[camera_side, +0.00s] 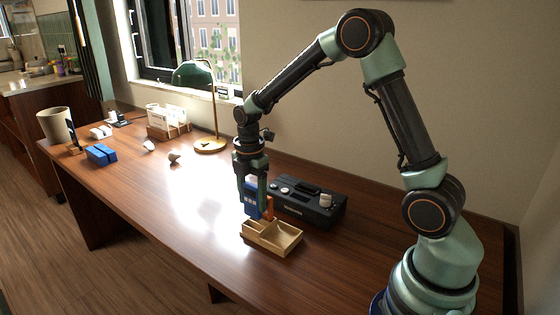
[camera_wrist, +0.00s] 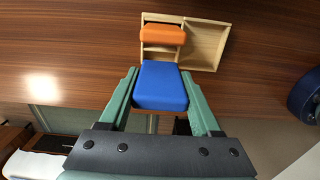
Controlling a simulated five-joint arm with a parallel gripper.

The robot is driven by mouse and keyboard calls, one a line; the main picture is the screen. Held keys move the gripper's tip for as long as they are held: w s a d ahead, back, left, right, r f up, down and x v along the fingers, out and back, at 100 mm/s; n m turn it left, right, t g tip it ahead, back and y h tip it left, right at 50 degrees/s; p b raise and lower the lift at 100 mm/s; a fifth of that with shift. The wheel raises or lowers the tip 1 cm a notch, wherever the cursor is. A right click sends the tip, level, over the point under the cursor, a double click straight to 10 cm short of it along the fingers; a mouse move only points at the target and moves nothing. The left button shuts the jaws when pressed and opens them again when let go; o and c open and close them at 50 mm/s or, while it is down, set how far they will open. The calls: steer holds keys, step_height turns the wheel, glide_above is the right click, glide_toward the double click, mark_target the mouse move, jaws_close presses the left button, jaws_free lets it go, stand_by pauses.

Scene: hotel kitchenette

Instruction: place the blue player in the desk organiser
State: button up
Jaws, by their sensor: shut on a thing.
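My gripper (camera_side: 252,203) points down and is shut on the blue player (camera_side: 251,192). In the wrist view the blue player (camera_wrist: 161,86) sits between the two green fingers of my gripper (camera_wrist: 160,80). The desk organiser (camera_side: 287,243) is a light wooden tray with compartments. The player is upright at the organiser's back left in the side view; I cannot tell whether it touches it. An orange block (camera_side: 269,208) stands in a narrow compartment of the organiser, right beside the player. The organiser (camera_wrist: 208,45) has a wide compartment that looks empty.
A black device with knobs (camera_side: 322,214) stands close behind the organiser. A desk lamp (camera_side: 210,146), a card holder (camera_side: 167,131), a blue block (camera_side: 101,154) and a beige bin (camera_side: 55,125) are farther left.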

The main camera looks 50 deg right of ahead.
mark_target(251, 185)
steer(key=shift+f, duration=2.7)
steer(key=shift+f, duration=0.15)
steer(key=o, duration=1.4)
step_height(251, 185, up, 12)
steer(key=shift+r, duration=0.1)
steer(key=s+a+r+m+t, duration=0.2)
steer(key=s+r+m, duration=0.2)
steer(key=s+m, duration=0.3)
steer(key=s+a+r+m+t, duration=0.2)
steer(key=s+r+m, duration=0.3)
steer(key=m, duration=0.6)
steer(key=shift+s+a+t, duration=0.4)
steer(key=shift+s+t, duration=0.4)
steer(key=shift+s, duration=0.3)
